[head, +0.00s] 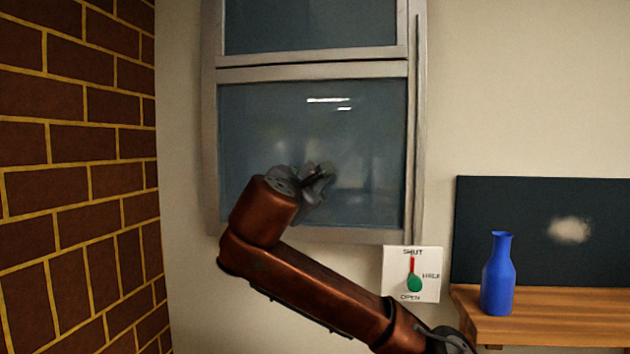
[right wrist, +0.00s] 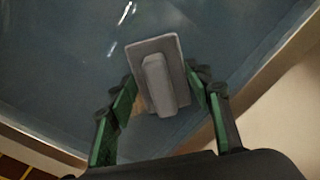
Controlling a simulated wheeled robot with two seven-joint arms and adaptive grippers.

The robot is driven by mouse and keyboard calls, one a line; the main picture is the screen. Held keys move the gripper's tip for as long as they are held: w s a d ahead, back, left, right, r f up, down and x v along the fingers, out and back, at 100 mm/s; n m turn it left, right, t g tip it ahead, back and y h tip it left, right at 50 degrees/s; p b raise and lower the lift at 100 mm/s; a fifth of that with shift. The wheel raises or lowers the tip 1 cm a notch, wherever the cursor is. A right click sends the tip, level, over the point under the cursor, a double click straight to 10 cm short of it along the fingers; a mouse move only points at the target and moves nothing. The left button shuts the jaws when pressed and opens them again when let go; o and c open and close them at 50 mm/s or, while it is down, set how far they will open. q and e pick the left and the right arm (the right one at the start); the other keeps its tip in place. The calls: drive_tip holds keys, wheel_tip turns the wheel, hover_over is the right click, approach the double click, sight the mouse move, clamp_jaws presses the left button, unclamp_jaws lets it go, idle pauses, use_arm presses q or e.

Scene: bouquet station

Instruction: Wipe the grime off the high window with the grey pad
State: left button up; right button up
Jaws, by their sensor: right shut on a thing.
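The high window (head: 310,145) has a grey frame and a dark blue-grey lower pane. My right gripper (head: 318,180) is in front of the lower part of this pane. In the right wrist view, my right gripper (right wrist: 163,88) is shut on the grey pad (right wrist: 168,50), a rectangular plate with a raised block handle, close against the glass; contact is hard to tell. A small brownish patch (right wrist: 138,106) shows beside the pad's left edge. Faint pale patches (head: 280,132) show on the pane; I cannot tell grime from reflections. My left gripper is out of view.
A lever plate (head: 398,284) marked SHUT, HALF and OPEN is below the window's right corner. A blue bottle (head: 498,275) stands on a wooden shelf (head: 560,325) before a dark board (head: 520,205) with a whitish smudge (head: 570,230). A brick wall (head: 80,190) bounds the left.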

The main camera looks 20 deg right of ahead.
drive_tip(key=shift+w+a, duration=0.45)
drive_tip(key=shift+a, duration=0.15)
drive_tip(key=shift+w+a+p, duration=0.35)
drive_tip(key=shift+a+p, duration=0.2)
drive_tip(key=shift+p, duration=0.25)
drive_tip(key=w+a+p, duration=0.3)
drive_tip(key=a, duration=0.2)
drive_tip(key=shift+w, duration=0.2)
drive_tip(key=b+v, duration=0.2)
drive_tip(key=v, duration=0.4)
